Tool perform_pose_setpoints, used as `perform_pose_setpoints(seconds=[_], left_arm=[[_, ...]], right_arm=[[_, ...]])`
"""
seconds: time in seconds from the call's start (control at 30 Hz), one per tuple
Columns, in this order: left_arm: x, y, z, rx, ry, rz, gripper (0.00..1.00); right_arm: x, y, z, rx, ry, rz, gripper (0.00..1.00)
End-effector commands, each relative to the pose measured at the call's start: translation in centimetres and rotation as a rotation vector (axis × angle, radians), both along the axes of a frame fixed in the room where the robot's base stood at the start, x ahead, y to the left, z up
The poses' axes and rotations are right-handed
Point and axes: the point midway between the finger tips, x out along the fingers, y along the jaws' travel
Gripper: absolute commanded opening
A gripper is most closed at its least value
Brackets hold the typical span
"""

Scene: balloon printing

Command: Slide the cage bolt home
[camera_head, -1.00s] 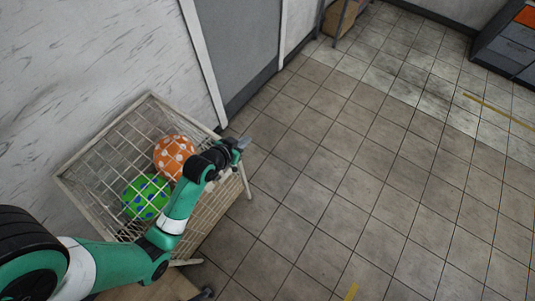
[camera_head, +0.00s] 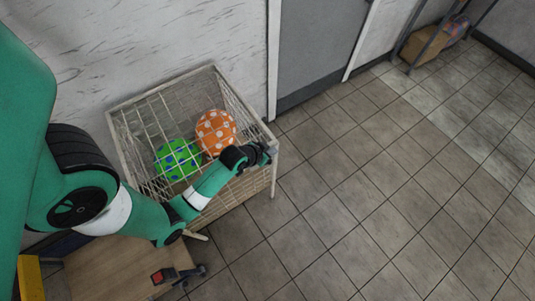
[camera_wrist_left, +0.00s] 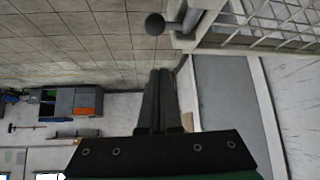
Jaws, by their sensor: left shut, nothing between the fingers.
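The wire cage (camera_head: 160,88) stands against the wall in the head view and holds an orange ball with white dots (camera_head: 216,131) and a green ball with blue dots (camera_head: 178,159). My left gripper (camera_head: 268,151) is at the cage's front right corner. In the left wrist view my left gripper (camera_wrist_left: 156,78) is shut and empty. A dark round knob (camera_wrist_left: 154,23) on a grey rod, apparently the bolt, sticks out beside the cage frame (camera_wrist_left: 215,45), just beyond the fingertips. I see a gap between knob and fingers. How far the bolt is in, I cannot tell. My right gripper is out of view.
A grey door (camera_head: 318,45) is right of the cage. A brown cart top (camera_head: 115,268) lies below the cage. A rack with a cardboard box (camera_head: 425,46) stands at the far back. The tiled floor (camera_head: 400,180) on the right is clear.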

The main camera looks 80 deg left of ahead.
Motion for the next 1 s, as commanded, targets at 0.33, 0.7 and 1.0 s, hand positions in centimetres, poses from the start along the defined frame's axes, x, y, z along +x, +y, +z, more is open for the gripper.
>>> perform_pose_setpoints(seconds=[0.33, 0.7, 1.0], left_arm=[[1.3, 0.7, -4.2, -0.002, 0.004, 0.0, 0.0], [-0.4, -0.2, -4.6, 0.0, -0.001, -0.001, 0.0], [-0.5, -1.2, -4.5, -0.001, 0.002, -0.022, 0.0]], right_arm=[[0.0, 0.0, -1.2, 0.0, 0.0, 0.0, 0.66], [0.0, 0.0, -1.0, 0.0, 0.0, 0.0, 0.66], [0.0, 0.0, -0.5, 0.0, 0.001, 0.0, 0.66]])
